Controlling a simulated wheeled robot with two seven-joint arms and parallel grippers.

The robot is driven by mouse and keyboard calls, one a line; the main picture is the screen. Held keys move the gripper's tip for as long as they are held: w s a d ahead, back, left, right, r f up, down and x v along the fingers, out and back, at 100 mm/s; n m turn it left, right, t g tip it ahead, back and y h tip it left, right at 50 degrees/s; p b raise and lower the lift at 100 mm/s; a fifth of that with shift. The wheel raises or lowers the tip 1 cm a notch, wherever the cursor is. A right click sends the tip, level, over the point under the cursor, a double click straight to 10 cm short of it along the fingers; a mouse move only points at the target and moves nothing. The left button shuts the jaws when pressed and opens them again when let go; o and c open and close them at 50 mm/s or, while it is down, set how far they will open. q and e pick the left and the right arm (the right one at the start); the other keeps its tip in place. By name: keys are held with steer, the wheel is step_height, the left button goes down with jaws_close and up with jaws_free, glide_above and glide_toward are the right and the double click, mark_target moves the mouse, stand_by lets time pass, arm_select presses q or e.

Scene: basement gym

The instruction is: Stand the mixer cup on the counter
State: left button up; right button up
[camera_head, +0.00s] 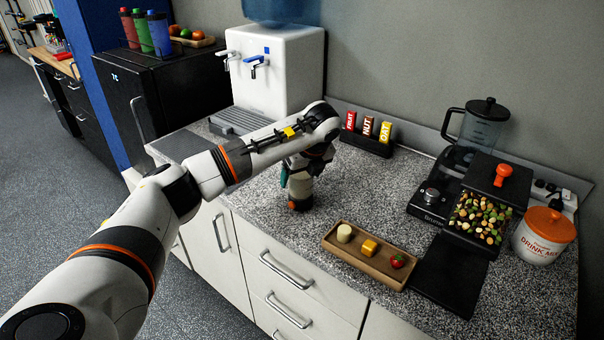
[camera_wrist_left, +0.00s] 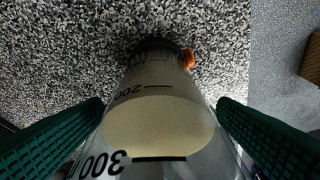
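The mixer cup (camera_head: 300,187) is a clear cup with beige contents and an orange part near its bottom. It is roughly upright at the counter (camera_head: 262,207), near the front edge; its bottom looks at or just above the surface. My left gripper (camera_head: 298,174) is around its upper part, partly hiding it. In the left wrist view the cup (camera_wrist_left: 158,115), with black volume marks, lies between the green fingers of my left gripper (camera_wrist_left: 162,115). Both fingers appear pressed to its sides. My right gripper is not in view.
A wooden tray (camera_head: 346,257) with small food pieces lies right of the cup. Behind are a bar holder (camera_head: 365,143) and a white water dispenser (camera_head: 280,75). A blender (camera_head: 478,130), nut bin (camera_head: 480,218) and drink-mix tub (camera_head: 541,242) stand at right.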

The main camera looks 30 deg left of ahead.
arm_select(q)
steer(key=shift+r, duration=0.35)
steer(key=v, duration=1.1)
steer(key=shift+d+r, duration=0.2)
steer(key=shift+r, duration=0.15)
steer(key=shift+s, duration=0.15)
